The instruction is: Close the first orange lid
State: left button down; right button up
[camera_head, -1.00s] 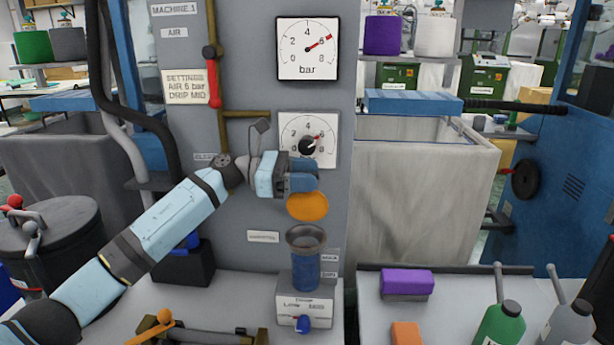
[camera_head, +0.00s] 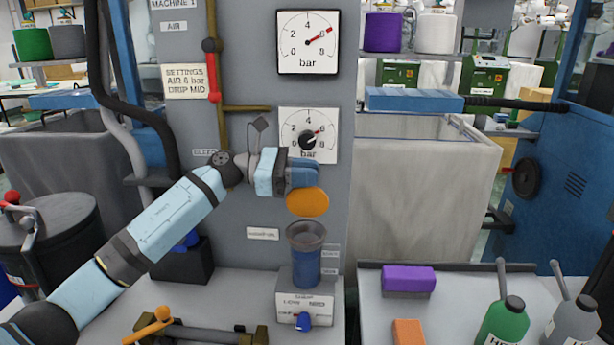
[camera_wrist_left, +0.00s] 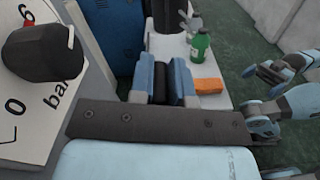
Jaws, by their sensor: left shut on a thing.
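The orange lid (camera_head: 307,203) is a round disc just below my left gripper's fingers, above the grey-rimmed blue cup (camera_head: 306,262). A gap shows between the lid and the cup's rim (camera_head: 306,235), so the cup is uncovered. My left gripper (camera_head: 304,176) is shut on the lid's upper side, though its fingers hide the contact. In the left wrist view the two blue fingers (camera_wrist_left: 161,82) have a dark gap between them, and the lid cannot be made out there.
The lower pressure gauge (camera_head: 308,120) is close behind my left gripper. A panel with a blue knob (camera_head: 303,321) is under the cup. A purple block (camera_head: 408,279), an orange block (camera_head: 408,332) and a green bottle (camera_head: 502,323) stand on the right-hand table.

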notch_tip(320, 180, up, 5)
jog(key=a+t+y+b, duration=0.2)
jog(key=t+b, duration=0.1)
pick_arm(q)
jog(key=s+f+m+b, duration=0.1)
jog(key=s+m+b, duration=0.1)
jog(key=s+f+m+b, duration=0.1)
jog(key=m+b, duration=0.1)
jog(key=s+f+m+b, duration=0.1)
jog(key=s+b, duration=0.1)
jog(key=b, duration=0.1)
jog(key=shift+s+f+m, duration=0.15)
jog(key=shift+s+m, duration=0.2)
jog(key=shift+m, duration=0.05)
jog(key=shift+s, duration=0.1)
pick_arm(e)
notch_tip(320, 180, down, 10)
jog(key=n+g, duration=0.1)
jog(key=g, duration=0.3)
jog(key=shift+a+r+n, duration=0.2)
jog(key=shift+a+n, duration=0.1)
jog(key=shift+w, duration=0.1)
pick_arm(q)
jog(key=c, duration=1.1)
grip_release()
jog(key=shift+a, duration=0.15)
